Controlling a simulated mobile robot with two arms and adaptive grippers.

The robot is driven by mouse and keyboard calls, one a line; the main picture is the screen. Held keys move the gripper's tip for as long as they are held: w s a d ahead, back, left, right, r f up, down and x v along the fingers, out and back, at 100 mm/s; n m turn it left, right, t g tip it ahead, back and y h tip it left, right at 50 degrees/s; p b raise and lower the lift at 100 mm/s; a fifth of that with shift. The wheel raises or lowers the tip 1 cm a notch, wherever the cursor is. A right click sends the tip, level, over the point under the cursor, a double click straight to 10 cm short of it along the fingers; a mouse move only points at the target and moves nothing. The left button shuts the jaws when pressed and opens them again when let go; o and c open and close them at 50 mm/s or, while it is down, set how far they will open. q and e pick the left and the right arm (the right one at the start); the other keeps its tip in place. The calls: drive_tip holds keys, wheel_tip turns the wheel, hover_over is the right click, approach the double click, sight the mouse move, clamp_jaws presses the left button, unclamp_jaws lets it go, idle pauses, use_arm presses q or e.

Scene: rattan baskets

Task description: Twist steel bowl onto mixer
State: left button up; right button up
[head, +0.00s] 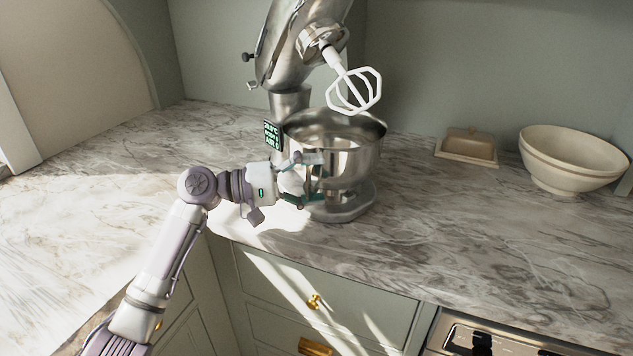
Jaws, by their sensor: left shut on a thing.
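The steel bowl (358,158) sits upright on the base of the mixer (340,206). The mixer's silver head (293,50) is tilted up, with a white flat beater (354,90) hanging from it above the bowl's rim. My left gripper (318,178) comes in from the left and is shut at the bowl's front left side, apparently on its handle. The fingers hide the part they hold. I cannot tell whether the bowl is locked to the base. My right gripper is not in view.
A small display (272,135) is at the mixer's left side. A beige lidded dish (467,146) and a cream bowl (570,158) stand to the right. The marble counter (480,220) is clear in front of them. A stove edge (500,335) is at the lower right.

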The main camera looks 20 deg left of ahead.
use_arm(q)
drive_tip(key=shift+a+r, duration=0.1)
drive_tip(key=shift+a+m+g+h+b, duration=0.3)
drive_tip(key=shift+a+m+g+b, duration=0.1)
drive_tip(key=shift+b, duration=0.25)
drive_tip(key=shift+a+m+g+h+b, duration=0.35)
drive_tip(key=shift+a+m+g, duration=0.2)
drive_tip(key=shift+g, duration=0.15)
drive_tip(key=shift+w+a+m+g+h+b, duration=0.15)
drive_tip(key=shift+a+m+g+h+b, duration=0.2)
drive_tip(key=shift+a+m+g+b, duration=0.55)
drive_tip(key=shift+a+g+p, duration=0.2)
drive_tip(key=shift+g+p, duration=0.1)
drive_tip(key=shift+g, duration=0.2)
drive_tip(key=shift+w+a+m+g+b, duration=0.2)
drive_tip(key=shift+a+m+g, duration=0.25)
drive_tip(key=shift+g, duration=0.2)
drive_tip(key=shift+w+a+m+g+b, duration=0.15)
drive_tip(key=shift+a+m+g, duration=0.2)
drive_tip(key=shift+g, duration=0.3)
